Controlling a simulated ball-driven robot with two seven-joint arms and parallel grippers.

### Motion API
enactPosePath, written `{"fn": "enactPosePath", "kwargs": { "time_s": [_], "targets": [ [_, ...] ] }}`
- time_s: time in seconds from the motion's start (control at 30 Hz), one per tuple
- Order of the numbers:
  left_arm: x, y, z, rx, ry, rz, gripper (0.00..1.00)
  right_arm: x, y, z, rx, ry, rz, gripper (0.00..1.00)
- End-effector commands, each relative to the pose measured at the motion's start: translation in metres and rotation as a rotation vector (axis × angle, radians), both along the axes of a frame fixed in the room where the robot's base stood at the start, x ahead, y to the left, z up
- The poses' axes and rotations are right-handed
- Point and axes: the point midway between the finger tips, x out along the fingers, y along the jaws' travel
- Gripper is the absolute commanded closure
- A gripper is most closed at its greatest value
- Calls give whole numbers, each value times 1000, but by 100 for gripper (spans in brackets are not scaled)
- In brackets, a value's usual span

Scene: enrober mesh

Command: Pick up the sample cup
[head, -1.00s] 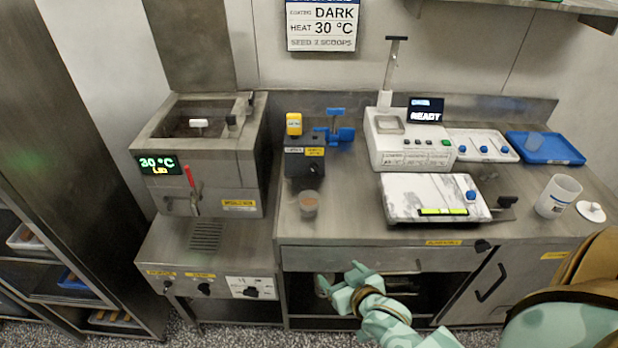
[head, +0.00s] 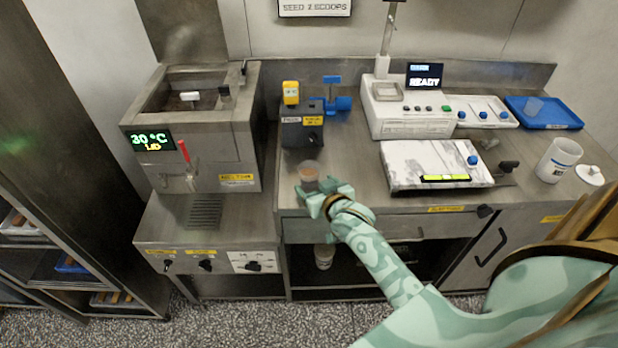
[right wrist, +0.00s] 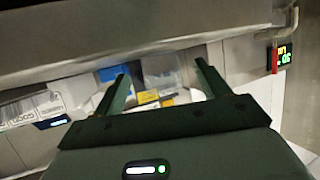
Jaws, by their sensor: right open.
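The sample cup (head: 308,170), small and clear with brown contents at the bottom, stands upright on the steel counter near its front edge, in front of a dark box. My right gripper (head: 316,190) is open at the counter's front edge, just on the near side of the cup. In the right wrist view, which is upside down, a pale see-through shape, likely the cup, shows between the two open fingers (right wrist: 163,84). I cannot tell whether a finger touches it. My left gripper is not in view.
The dark box (head: 302,130) stands close behind the cup. The tempering unit (head: 190,150) is to the left. A marble slab (head: 405,165) and a white scale (head: 410,118) are to the right. A white canister (head: 556,162) and blue tray (head: 552,121) are farther right.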

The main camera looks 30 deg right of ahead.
Motion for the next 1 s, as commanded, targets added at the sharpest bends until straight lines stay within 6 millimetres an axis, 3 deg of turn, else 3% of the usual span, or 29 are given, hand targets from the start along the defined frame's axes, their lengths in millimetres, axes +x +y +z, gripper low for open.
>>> {"fn": "enactPosePath", "kwargs": {
  "time_s": [0.17, 0.43, 0.6, 1.0],
  "targets": [
    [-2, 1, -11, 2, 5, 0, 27, 24, -4, -12, 1, 1, 1, 25],
    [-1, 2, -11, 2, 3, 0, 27, 27, -5, -11, 1, 1, 1, 25],
    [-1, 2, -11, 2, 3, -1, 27, 27, -5, -11, 1, 1, 1, 72],
    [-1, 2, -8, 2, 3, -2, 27, 27, -5, -5, 0, 0, 1, 75]
  ]
}}
